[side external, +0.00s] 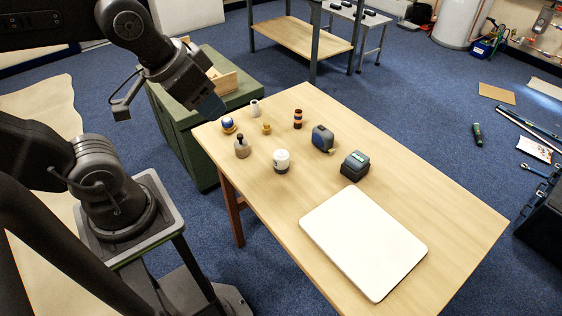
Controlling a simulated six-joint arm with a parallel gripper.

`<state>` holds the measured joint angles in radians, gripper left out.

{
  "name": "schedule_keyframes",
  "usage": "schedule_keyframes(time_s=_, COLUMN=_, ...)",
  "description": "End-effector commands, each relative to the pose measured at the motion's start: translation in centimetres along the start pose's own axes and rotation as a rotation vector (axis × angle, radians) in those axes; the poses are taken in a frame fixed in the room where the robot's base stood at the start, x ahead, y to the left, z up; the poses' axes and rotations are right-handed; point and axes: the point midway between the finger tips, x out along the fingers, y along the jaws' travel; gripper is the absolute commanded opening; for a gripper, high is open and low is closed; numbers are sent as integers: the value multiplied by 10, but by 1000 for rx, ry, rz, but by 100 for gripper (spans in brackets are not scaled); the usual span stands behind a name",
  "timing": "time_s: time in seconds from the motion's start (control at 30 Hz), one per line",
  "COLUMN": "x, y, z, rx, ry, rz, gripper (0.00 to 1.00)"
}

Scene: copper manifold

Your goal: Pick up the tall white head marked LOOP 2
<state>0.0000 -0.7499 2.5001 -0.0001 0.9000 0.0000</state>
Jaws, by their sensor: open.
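A white cylinder (282,158) with a dark mark on its side stands on the wooden table (420,200), left of the table's middle. A smaller, narrower white piece (254,108) stands near the table's far edge. I cannot read LOOP 2 on either, so I cannot tell which is the marked head. My gripper (212,106) is open and hangs above the table's left corner, pointing down. It is to the left of both white pieces and apart from them. Its fingers look dark, and no held thing shows between them.
A tape measure (322,138), a dark box (354,165) and a white board (363,243) lie to the right.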

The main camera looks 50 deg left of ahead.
Motion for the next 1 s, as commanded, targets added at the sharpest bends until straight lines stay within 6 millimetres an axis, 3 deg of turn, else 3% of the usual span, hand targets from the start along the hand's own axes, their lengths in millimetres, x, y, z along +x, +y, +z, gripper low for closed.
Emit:
schedule_keyframes(time_s=0.1, x=0, y=0, z=0, rx=0, ry=0, rz=0, gripper=44)
schedule_keyframes(time_s=0.47, x=0, y=0, z=0, rx=0, ry=0, rz=0, gripper=77)
schedule_keyframes(time_s=0.77, x=4, y=-1, z=-6, rx=-41, ry=-16, rz=-3, gripper=77)
schedule_keyframes(time_s=0.87, x=14, y=-4, z=-18, rx=-150, ry=-54, rz=-12, gripper=77)
schedule_keyframes(time_s=1.0, x=43, y=-13, z=-46, rx=-403, ry=-133, rz=-45, gripper=77)
